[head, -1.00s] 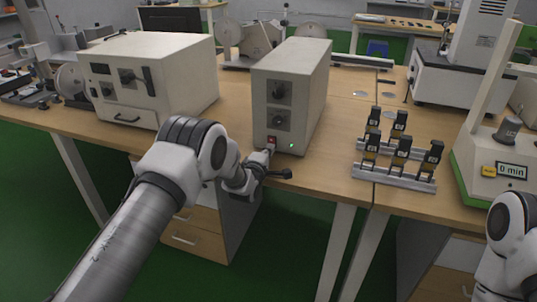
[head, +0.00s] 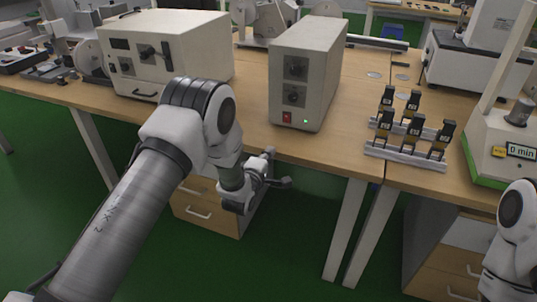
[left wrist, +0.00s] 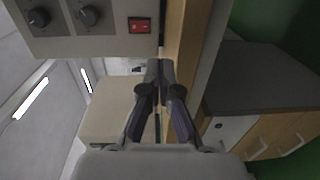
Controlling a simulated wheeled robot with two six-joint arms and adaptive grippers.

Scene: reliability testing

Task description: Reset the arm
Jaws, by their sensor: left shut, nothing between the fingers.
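My left arm comes in from the left in the head view, with its left gripper (head: 277,168) just off the front edge of the table, below and in front of a tall grey box (head: 295,92). The gripper is shut and empty. The box has two dark knobs, a red switch (head: 287,117) and a lit green light. In the left wrist view the closed fingers (left wrist: 160,72) point toward the table edge, with the red switch (left wrist: 139,25) above and left of them, apart from them. Of my right arm only a white joint shows at the right edge; its gripper is out of view.
A wide beige box (head: 165,55) stands left of the grey box. A rack of black and yellow pieces (head: 405,155) lies to its right, and a device reading "0 min" (head: 508,135) at far right. Drawers (head: 205,212) sit under the table. Open floor lies in front.

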